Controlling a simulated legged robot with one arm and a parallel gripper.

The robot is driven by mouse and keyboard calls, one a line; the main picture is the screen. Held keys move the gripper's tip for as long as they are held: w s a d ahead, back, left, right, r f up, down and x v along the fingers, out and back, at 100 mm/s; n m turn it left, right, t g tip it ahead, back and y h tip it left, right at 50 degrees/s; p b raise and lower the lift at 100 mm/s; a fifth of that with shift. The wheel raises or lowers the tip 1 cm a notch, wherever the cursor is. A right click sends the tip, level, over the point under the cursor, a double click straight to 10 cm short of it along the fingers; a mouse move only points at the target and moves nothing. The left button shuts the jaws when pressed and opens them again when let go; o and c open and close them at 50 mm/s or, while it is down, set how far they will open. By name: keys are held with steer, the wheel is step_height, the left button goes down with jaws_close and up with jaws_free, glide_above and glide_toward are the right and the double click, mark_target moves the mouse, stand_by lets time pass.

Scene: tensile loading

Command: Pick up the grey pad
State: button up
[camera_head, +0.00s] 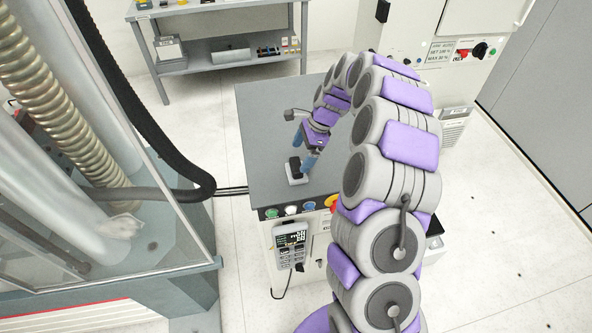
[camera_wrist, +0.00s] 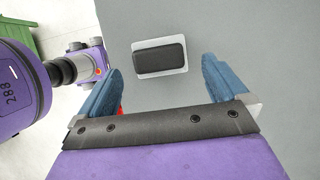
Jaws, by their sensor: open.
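A dark grey, rounded rectangular pad (camera_wrist: 160,60) lies on a thin light plate (camera_wrist: 136,47) on the grey tabletop. In the head view the pad (camera_head: 294,165) and the light plate (camera_head: 297,180) are near the table's front-left part, partly close to my gripper's outline. My gripper (camera_wrist: 161,66) is open and empty, its blue fingers pointing toward the table. In the wrist view the pad lies between and slightly beyond the two fingertips, with clear space on both sides. My gripper (camera_head: 309,159) is just right of the pad in the head view.
The grey table (camera_head: 265,125) is mostly clear. Coloured buttons and a handheld keypad (camera_head: 291,247) are on its front. A glass-screened machine (camera_head: 110,180) with a black hose stands at left. A shelf bench (camera_head: 225,48) and a cabinet (camera_head: 455,50) stand behind.

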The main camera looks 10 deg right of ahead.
mark_target(296, 164)
steer(key=x, duration=0.5)
steer(key=shift+s+f, duration=0.1)
steer(key=shift+f, duration=0.25)
steer(key=shift+r, duration=0.1)
steer(key=c, duration=1)
steer(key=shift+r, duration=0.15)
step_height(296, 164, up, 3)
steer(key=shift+r, duration=0.2)
steer(key=s+r, duration=0.1)
steer(key=s, duration=1.5)
steer(key=shift+r, duration=0.15)
steer(key=shift+d, duration=0.15)
